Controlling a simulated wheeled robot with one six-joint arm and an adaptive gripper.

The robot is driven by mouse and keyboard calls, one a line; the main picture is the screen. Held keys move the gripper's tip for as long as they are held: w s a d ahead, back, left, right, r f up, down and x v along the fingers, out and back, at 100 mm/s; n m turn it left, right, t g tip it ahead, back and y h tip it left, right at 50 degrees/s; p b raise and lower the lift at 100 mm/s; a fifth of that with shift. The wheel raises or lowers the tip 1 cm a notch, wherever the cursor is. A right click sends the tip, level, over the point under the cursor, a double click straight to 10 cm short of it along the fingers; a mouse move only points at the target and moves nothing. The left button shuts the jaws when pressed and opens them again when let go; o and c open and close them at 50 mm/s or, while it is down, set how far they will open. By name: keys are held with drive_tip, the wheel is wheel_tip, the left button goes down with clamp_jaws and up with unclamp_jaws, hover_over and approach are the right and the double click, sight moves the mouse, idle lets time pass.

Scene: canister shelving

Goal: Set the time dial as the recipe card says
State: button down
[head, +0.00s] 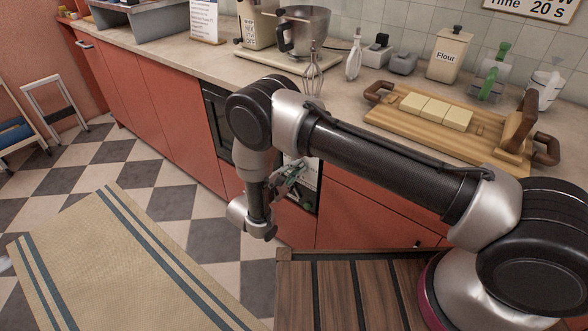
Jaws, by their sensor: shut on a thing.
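The recipe card (530,6) hangs on the tiled wall at the top right, cut by the picture's edge; its readable line says "Time 20 S". A built-in appliance (215,118) with a dark front sits below the counter. Its control panel (311,190) shows at its right end, partly behind my arm. A round dial (307,206) shows low on this panel. My gripper (297,172) is at the upper part of the panel, shut on a dial there. The held dial and its setting are hidden by the fingers and too small to read.
The counter above holds a stand mixer (303,32), a whisk (313,75), a flour canister (449,54) and a wooden tray (400,124) with pale blocks. A striped rug (125,265) lies on the checkered floor. A step stool (52,95) stands far left.

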drive_tip(key=shift+m, duration=0.8)
drive_tip(key=shift+f, duration=0.1)
drive_tip(key=c, duration=1.4)
unclamp_jaws()
drive_tip(key=shift+c, duration=0.2)
drive_tip(key=v, duration=1.2)
